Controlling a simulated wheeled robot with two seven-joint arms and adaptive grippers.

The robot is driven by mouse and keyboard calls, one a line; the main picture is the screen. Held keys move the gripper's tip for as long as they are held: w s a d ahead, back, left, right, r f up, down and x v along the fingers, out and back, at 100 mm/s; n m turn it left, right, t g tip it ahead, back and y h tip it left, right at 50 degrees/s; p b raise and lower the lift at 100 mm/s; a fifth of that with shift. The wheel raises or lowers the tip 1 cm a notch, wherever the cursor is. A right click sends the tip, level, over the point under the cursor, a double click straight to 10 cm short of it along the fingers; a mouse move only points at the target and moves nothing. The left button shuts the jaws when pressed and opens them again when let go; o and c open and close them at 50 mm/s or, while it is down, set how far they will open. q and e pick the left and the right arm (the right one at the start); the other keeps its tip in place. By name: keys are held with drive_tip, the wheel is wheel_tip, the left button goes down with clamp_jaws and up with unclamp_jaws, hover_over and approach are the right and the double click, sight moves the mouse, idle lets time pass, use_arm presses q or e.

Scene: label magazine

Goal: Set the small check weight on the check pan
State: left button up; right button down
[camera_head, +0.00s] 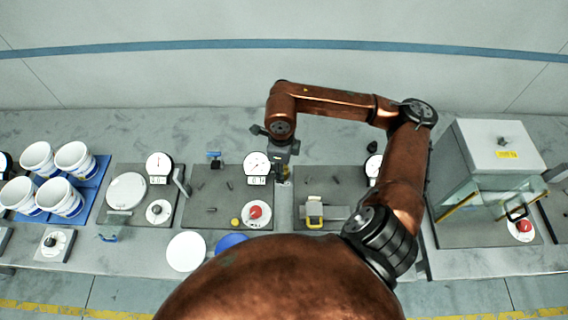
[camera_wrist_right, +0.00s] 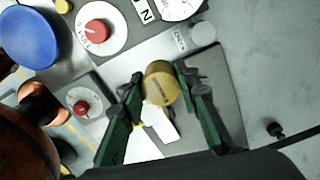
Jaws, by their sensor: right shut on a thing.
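My right gripper (camera_head: 284,172) hangs over the middle of the bench in the head view. In the right wrist view its green fingers (camera_wrist_right: 158,82) are closed on a brass-coloured round weight (camera_wrist_right: 160,84). The underside of the weight and what lies right below it are hidden. A small pale round disc (camera_wrist_right: 202,34) sits beside a printed label, just beyond the right fingertip; I cannot tell whether it is the check pan. My left gripper is not in view.
A dial gauge (camera_head: 257,164) and a red knob (camera_head: 255,211) stand left of the gripper. A yellow-handled fixture (camera_head: 315,208) is to its right. White buckets (camera_head: 60,197) stand far left; a glass-sided cabinet (camera_head: 493,150) is at right.

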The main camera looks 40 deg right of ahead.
drive_tip(key=w+d+f, duration=0.2)
drive_tip(key=w+d+f+p, duration=0.1)
drive_tip(key=w+f, duration=0.1)
drive_tip(key=w+d+f, duration=0.2)
drive_tip(key=f, duration=0.1)
drive_tip(key=shift+w+d, duration=0.15)
drive_tip(key=shift+d, duration=0.2)
drive_tip(key=f, duration=0.1)
drive_tip(key=f+p, duration=0.2)
drive_tip(key=shift+w+d+f, duration=0.2)
drive_tip(key=shift+d+f, duration=0.05)
drive_tip(key=shift+f, duration=0.05)
drive_tip(key=shift+f, duration=0.1)
drive_tip(key=shift+f+b, duration=0.15)
drive_tip(key=shift+b, duration=0.15)
drive_tip(key=c, duration=1.5)
unclamp_jaws()
drive_tip(key=shift+o, duration=0.2)
